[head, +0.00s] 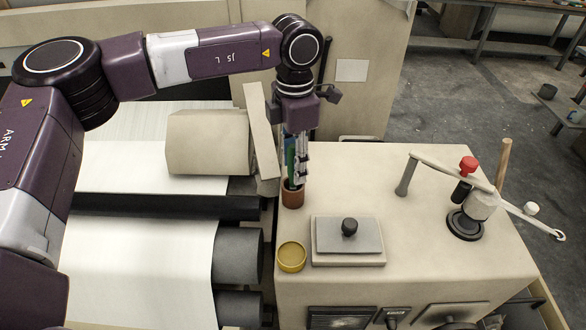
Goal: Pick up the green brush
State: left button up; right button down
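The green brush (290,152) stands roughly upright in a small brown cup (292,197) at the left edge of the beige machine top. Only a narrow green part of it shows. My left gripper (297,177) points down over the cup, with its fingers at the brush. A grey finger shows just right of the green part; the other finger is hard to make out. I cannot tell whether the fingers are closed on the brush. My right gripper is not in view.
On the beige top (430,270) are a yellow round tin (291,257), a grey plate with a black knob (349,228), and a lever device with a red knob (468,165). A beige block (208,142) stands left of the gripper. White fabric rolls lie at left.

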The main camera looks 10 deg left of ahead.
pick_arm(q)
jog(key=shift+f, duration=0.15)
jog(key=shift+c, duration=0.4)
grip_shut()
